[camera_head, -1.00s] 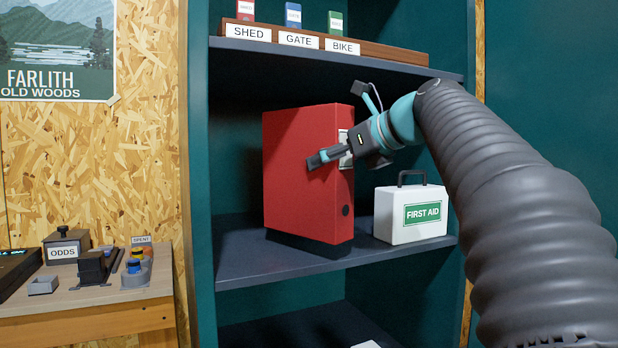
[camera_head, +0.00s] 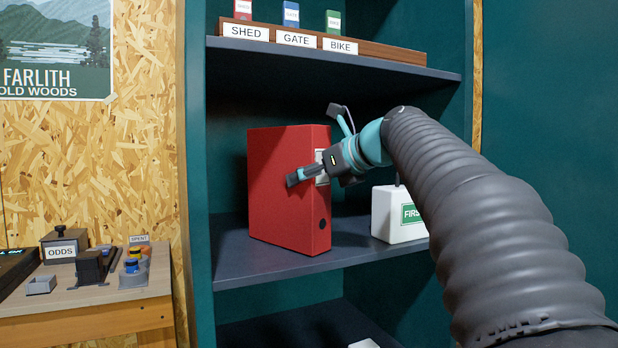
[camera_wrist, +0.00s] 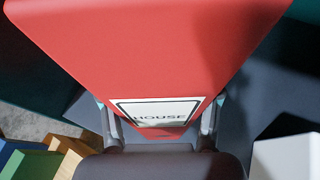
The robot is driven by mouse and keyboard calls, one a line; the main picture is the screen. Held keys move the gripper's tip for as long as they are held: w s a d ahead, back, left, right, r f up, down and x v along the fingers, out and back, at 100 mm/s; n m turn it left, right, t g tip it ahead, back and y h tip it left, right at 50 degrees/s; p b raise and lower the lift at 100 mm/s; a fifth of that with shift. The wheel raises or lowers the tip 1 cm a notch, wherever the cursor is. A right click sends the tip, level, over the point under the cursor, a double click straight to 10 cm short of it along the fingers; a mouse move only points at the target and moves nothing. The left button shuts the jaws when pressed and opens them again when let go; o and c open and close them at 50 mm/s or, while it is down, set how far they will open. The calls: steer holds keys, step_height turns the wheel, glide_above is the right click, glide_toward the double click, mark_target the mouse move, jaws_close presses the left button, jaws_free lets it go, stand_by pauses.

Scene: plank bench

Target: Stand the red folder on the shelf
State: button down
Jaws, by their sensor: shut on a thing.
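The red folder (camera_head: 285,205) stands upright on the middle shelf (camera_head: 270,266) in the head view. Its base looks to be at the shelf surface, though I cannot tell whether it bears fully on it. My gripper (camera_head: 306,175) is shut on the folder at its spine, one finger showing across the red side face. In the wrist view the folder (camera_wrist: 150,50) fills the upper middle, with its HOUSE label (camera_wrist: 160,112) between my two fingers (camera_wrist: 162,128). The far finger is hidden in the head view.
The upper shelf (camera_head: 330,60) holds the SHED, GATE and BIKE rack (camera_head: 300,39). A bench (camera_head: 90,300) with small items stands at left. Shelf left of the folder is clear.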

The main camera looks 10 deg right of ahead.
steer(key=shift+c, duration=0.9)
jaws_free()
steer(key=shift+f, duration=0.1)
steer(key=v, duration=1.2)
steer(key=shift+s, duration=0.1)
